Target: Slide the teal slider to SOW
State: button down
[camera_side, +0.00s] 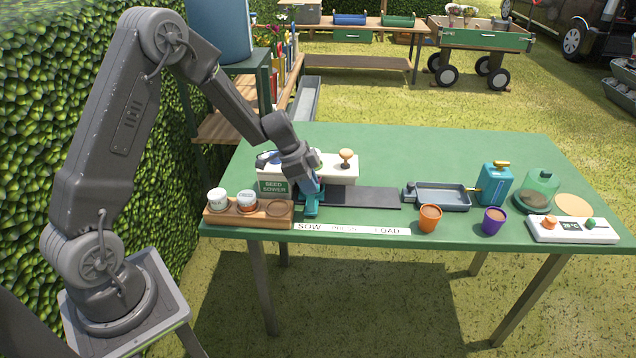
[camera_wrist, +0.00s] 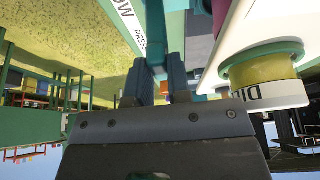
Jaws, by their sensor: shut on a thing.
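The teal slider (camera_side: 312,208) is at the left end of the dark track (camera_side: 365,198), in line with the SOW label (camera_side: 309,227) on the white strip at the table's front edge. The PRESS and LOAD labels are to its right. My gripper (camera_side: 307,188) reaches down to the slider from above and is shut on its upper part. In the wrist view, the teal slider (camera_wrist: 155,25) stands between my two dark fingers (camera_wrist: 157,72). The seed sower (camera_side: 335,168), pale with a green sign, is right behind my gripper, which partly hides it.
A wooden rack (camera_side: 225,217) with two jars is close at the left. A grey tray (camera_side: 437,197), an orange pot (camera_side: 429,219) and a purple pot (camera_side: 493,221) stand to the right. The table's back part is clear.

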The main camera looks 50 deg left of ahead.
jog(key=shift+s+a, duration=0.2)
jog(key=c, duration=1.4)
grip_release()
jog(key=o, duration=0.3)
jog(key=shift+o, duration=0.2)
jog(key=v, duration=1.3)
jog(key=shift+r, duration=0.4)
jog(key=shift+s+a, duration=0.1)
